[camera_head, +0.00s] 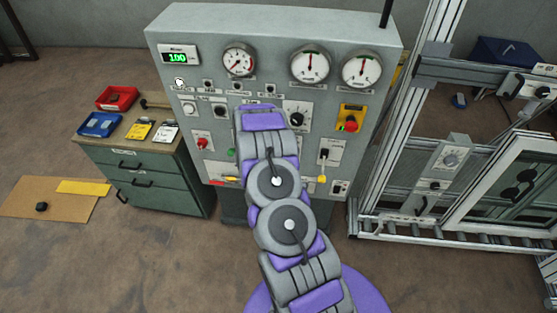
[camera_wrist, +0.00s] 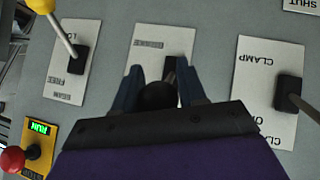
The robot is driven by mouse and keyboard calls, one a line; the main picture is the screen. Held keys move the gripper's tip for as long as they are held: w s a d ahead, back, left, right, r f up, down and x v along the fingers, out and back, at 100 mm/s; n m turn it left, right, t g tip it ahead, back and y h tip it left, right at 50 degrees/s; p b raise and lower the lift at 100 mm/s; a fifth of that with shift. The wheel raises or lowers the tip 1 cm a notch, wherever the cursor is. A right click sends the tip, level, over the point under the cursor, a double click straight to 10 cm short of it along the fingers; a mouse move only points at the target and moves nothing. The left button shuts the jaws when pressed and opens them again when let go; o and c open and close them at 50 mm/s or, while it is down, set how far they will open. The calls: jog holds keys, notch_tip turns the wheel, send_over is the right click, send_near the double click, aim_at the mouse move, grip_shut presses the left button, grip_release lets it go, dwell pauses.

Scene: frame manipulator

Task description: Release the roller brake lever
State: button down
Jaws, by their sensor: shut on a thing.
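In the wrist view my gripper (camera_wrist: 160,88) has its two dark fingers on either side of a black round knob (camera_wrist: 157,97). It is shut on this knob. The knob belongs to a lever on the middle white plate (camera_wrist: 158,42), whose lettering is upside down and too blurred to read surely. A dark lever base (camera_wrist: 169,66) shows just past the knob. Much of the lever and the lower plate is hidden by the gripper. In the head view my arm covers the gripper and this lever, in front of the grey control panel (camera_head: 275,50).
In the wrist view a yellow-handled lever (camera_wrist: 62,32) stands close on the left, and a clamp lever plate (camera_wrist: 262,70) on the right. A red knob (camera_wrist: 12,159) is lower left. In the head view a green drawer cabinet (camera_head: 150,178) stands left and a metal frame (camera_head: 415,130) right.

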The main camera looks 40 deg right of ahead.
jog(key=shift+w+d+r+p, duration=0.15)
jog(key=shift+w+r+p, duration=0.1)
jog(key=shift+r+p, duration=0.25)
jog(key=shift+r, duration=0.15)
jog(key=c, duration=1)
grip_release()
jog(key=shift+c, duration=0.2)
jog(key=o, duration=0.3)
jog(key=shift+s+a+r, duration=0.1)
jog(key=shift+s+a, duration=0.1)
jog(key=shift+a, duration=0.1)
